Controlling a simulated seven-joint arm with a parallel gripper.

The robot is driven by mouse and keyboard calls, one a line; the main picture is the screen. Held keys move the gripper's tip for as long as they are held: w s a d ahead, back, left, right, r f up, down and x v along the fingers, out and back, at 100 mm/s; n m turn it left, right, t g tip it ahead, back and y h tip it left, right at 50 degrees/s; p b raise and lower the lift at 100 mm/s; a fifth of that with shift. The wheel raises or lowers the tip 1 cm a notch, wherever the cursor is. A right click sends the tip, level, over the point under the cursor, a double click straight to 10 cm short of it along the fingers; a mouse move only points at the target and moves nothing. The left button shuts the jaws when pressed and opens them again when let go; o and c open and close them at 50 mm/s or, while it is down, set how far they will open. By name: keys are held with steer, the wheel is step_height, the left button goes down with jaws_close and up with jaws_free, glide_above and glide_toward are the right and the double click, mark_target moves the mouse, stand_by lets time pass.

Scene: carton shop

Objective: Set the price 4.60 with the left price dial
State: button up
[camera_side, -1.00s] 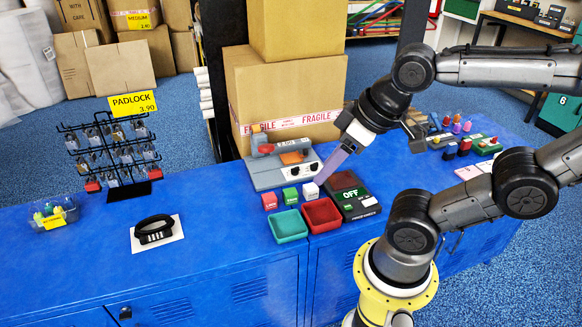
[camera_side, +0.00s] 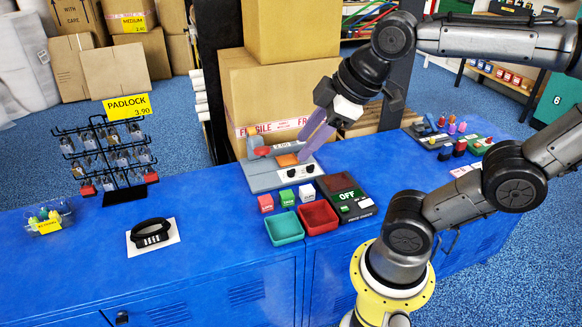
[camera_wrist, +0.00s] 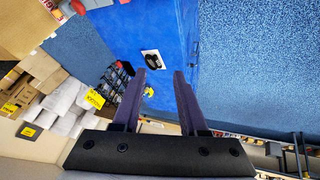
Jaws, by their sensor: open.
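The grey price machine (camera_side: 262,179) stands on the blue bench in the side view, with an orange block on top. Its white front plate carries two black dials, the left price dial (camera_side: 290,173) and the right dial (camera_side: 309,169). A small price strip (camera_side: 284,146) behind the orange block is too small to read surely. My gripper (camera_side: 301,149) has long purple fingers and hangs above the machine, tilted down to the left. In the wrist view my gripper (camera_wrist: 160,72) is open with nothing between its fingers. The dials cannot be made out there.
Coloured cubes, a teal tray (camera_side: 285,229), a red tray (camera_side: 318,217) and a device reading OFF (camera_side: 350,208) stand in front. Cartons (camera_side: 285,90) rise close behind the machine.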

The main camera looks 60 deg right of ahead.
steer(key=w+d+r+n, duration=0.3)
steer(key=w+d+n, duration=0.15)
steer(key=w, duration=0.65)
steer(key=w+d+f+g+h, duration=0.1)
steer(key=w+d+f+g, duration=0.25)
steer(key=w+d, duration=0.7)
steer(key=m+g+y, duration=0.1)
steer(key=g, duration=0.2)
glide_above(291, 173)
step_height(291, 173, down, 22)
steer(key=f, duration=1.3)
steer(key=shift+w+d, duration=0.15)
steer(key=shift+d, duration=0.1)
jaws_close()
